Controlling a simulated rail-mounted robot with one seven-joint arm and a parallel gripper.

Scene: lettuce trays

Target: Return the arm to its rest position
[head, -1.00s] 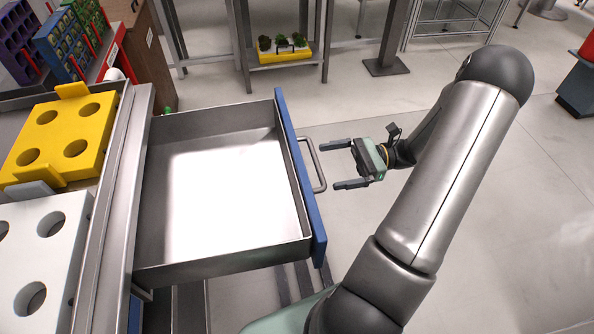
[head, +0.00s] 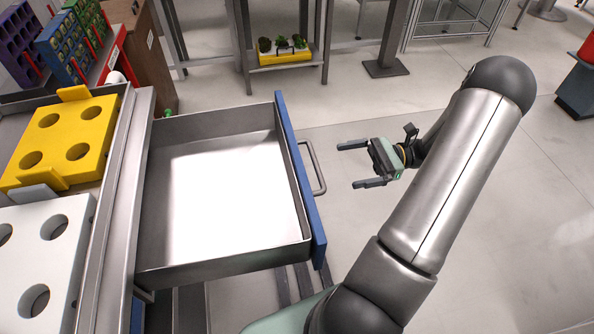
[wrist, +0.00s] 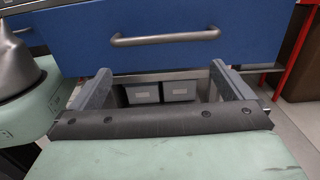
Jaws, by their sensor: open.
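My gripper (head: 353,166) is open and empty in the head view, its two fingers pointing left toward the drawer. It is apart from the drawer handle (head: 313,168), with a clear gap between them. The metal drawer (head: 222,200) is pulled out, empty inside, with a blue front (head: 301,180). In the wrist view, the two fingers (wrist: 162,85) are spread apart with nothing between them. The blue drawer front (wrist: 80,40) and its handle (wrist: 165,38) show beyond and above the fingertips.
A yellow tray (head: 97,112) and a white tray (head: 20,265) with round holes lie on the counter at left. A yellow planter (head: 283,58) stands on a shelf at the back. Two grey bins (wrist: 180,90) show under the drawer. The floor at right is open.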

